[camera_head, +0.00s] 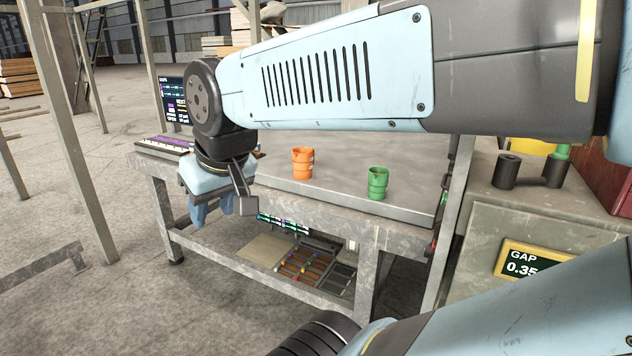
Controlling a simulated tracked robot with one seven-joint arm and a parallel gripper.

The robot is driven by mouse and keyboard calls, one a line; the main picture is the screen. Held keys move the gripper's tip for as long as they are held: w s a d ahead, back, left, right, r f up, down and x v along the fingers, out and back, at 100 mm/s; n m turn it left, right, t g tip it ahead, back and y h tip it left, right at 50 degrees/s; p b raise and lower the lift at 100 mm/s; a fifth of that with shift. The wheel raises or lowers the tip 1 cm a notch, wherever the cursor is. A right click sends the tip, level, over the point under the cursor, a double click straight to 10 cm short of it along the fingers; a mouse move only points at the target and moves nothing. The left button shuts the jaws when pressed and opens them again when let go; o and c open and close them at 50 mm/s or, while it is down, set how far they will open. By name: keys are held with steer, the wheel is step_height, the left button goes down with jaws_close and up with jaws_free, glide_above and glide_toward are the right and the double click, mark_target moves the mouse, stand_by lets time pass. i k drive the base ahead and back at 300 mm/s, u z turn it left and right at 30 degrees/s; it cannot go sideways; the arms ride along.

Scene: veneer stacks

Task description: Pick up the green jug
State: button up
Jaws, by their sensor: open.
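The green jug (377,184) stands upright on the grey workbench (335,187), near its front edge and right of the middle. My gripper (222,212) hangs at the bench's front left, well to the left of the green jug and apart from it. It is open, and I see nothing between its fingers. My light blue arm reaches across the upper part of the view, above the jug.
An orange jug (302,163) stands on the bench left of the green one. A keyboard (165,143) and a screen (175,100) are at the bench's left end. A machine with a GAP display (530,264) stands at right. Bench top around the jugs is clear.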

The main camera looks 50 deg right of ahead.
mark_target(378, 176)
steer(key=u, duration=0.85)
steer(key=i, duration=1.2)
steer(key=z, duration=3.45)
steer(key=i, duration=1)
steer(key=u, duration=0.05)
